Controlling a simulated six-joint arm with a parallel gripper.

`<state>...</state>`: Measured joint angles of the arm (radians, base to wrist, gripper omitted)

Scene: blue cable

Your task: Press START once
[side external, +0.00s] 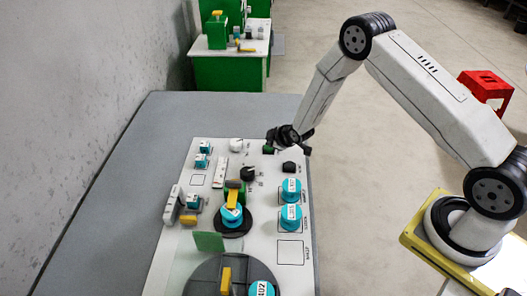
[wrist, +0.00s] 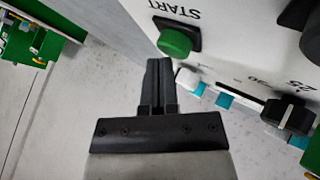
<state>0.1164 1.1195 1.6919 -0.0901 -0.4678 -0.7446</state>
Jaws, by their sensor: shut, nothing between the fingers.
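The green START button (wrist: 175,42) sits in a black square housing on the white panel, with the word START printed beside it in the wrist view. The button also shows in the side view (side external: 268,150), small and partly covered by my gripper (side external: 274,139). In the wrist view my gripper (wrist: 160,62) is shut and empty, its fingertips close to the button's lower left edge. I cannot tell whether the fingertips touch the button. In the side view the gripper is just above the panel's far right corner.
The white panel (side external: 165,262) lies on a grey table (side external: 120,150). A black dial (wrist: 290,113) and white-and-teal pieces (wrist: 190,82) are near the button in the wrist view. Teal-topped round parts (side external: 291,190) stand on the panel's right side. A red stool (side external: 487,88) stands on the floor.

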